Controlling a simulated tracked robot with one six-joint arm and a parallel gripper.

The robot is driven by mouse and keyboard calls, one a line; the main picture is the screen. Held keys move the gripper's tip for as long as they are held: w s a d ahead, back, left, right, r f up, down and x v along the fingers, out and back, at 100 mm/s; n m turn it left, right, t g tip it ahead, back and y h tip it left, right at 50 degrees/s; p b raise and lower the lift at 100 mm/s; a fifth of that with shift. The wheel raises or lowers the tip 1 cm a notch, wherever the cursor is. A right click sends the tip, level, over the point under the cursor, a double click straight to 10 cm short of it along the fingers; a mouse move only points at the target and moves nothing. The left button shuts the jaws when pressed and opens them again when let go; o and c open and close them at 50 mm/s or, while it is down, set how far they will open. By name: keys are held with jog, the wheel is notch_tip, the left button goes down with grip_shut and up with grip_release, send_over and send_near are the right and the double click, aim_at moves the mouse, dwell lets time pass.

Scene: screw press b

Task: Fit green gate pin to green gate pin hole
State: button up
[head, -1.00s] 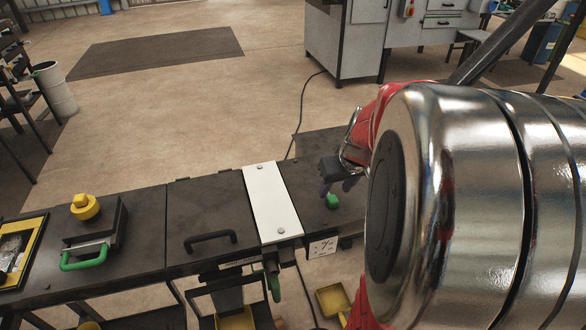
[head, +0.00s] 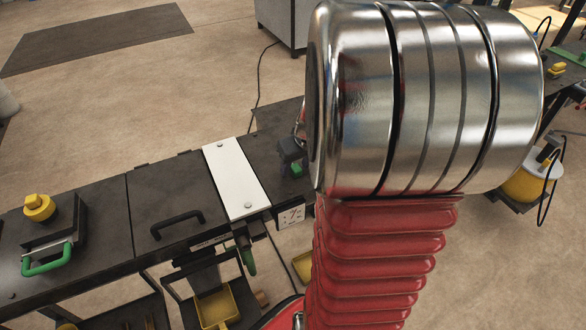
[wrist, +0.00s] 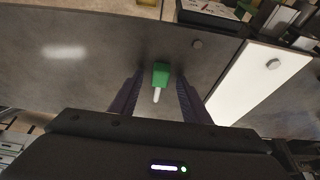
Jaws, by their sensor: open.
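The green gate pin (wrist: 160,73) has a green block head and a pale shaft. In the wrist view it lies on or just above the dark bench top, between the two dark fingers of my gripper (wrist: 160,84). Gaps show on both sides of it, so the fingers are open around it, not clamped. In the head view the pin (head: 296,169) is a small green patch below my gripper (head: 292,156), mostly hidden by the gripper and my arm. I cannot make out the green gate pin hole in either view.
A white plate with two bolts (head: 235,180) crosses the bench left of the pin. Further left are a black handle (head: 177,224), a green handle (head: 47,262) and a yellow knob (head: 38,207). Another green part (head: 248,260) hangs at the bench's front edge. Yellow bins sit below.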

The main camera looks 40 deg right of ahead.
aim_at(296, 167)
jog(key=shift+c, duration=0.6)
grip_shut()
jog(key=shift+r, duration=0.1)
notch_tip(296, 167, up, 10)
dwell(0.6)
dwell(0.4)
